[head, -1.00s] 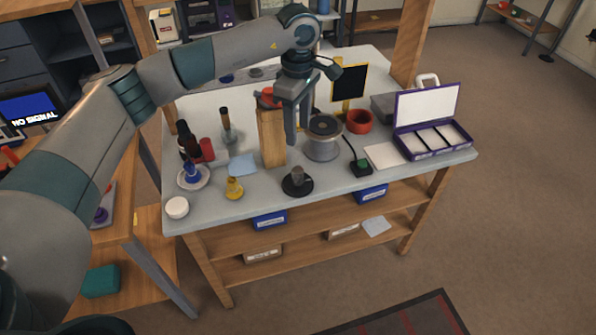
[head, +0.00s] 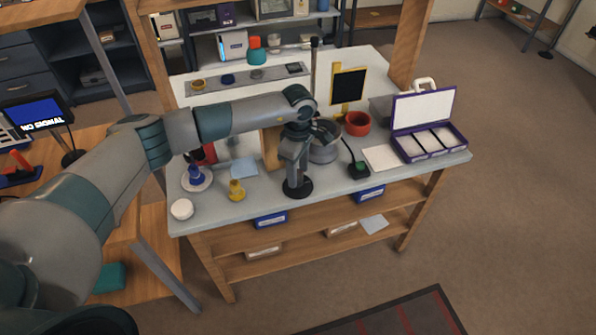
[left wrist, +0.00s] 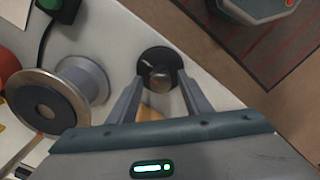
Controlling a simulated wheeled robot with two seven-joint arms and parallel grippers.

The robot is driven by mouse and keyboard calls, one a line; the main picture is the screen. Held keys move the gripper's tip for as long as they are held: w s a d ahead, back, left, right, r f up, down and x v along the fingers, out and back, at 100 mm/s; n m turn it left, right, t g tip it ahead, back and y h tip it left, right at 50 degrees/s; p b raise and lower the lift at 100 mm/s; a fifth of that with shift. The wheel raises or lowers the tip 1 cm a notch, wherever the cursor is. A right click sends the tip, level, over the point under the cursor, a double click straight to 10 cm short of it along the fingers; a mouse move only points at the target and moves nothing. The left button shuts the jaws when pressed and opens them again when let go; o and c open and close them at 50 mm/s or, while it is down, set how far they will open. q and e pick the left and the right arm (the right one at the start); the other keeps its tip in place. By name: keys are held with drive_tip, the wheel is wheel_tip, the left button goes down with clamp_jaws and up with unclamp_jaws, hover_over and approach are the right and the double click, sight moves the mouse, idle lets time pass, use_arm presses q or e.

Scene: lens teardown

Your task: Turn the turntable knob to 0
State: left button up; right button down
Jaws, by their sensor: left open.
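The turntable knob (left wrist: 160,77) is a grey knob on a round black base, near the table's front edge. In the head view the black base (head: 298,191) shows below my left gripper (head: 297,176), which hides the knob. In the left wrist view my left gripper (left wrist: 160,82) is open, pointing down, with one fingertip toward each side of the knob. I cannot tell whether the tips are beside the knob or still above it. No scale digits are legible. My right gripper is in neither view.
A grey spool (left wrist: 62,95) and a small black box with a green button (head: 359,169) stand near the knob. A yellow piece (head: 236,190) is to its left. A wooden block (head: 270,148) is behind. A purple compartment case (head: 430,147) sits at right.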

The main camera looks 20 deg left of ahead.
use_arm(q)
drive_tip(key=shift+f, duration=0.9)
drive_tip(key=c, duration=1.1)
drive_tip(key=shift+o, duration=0.2)
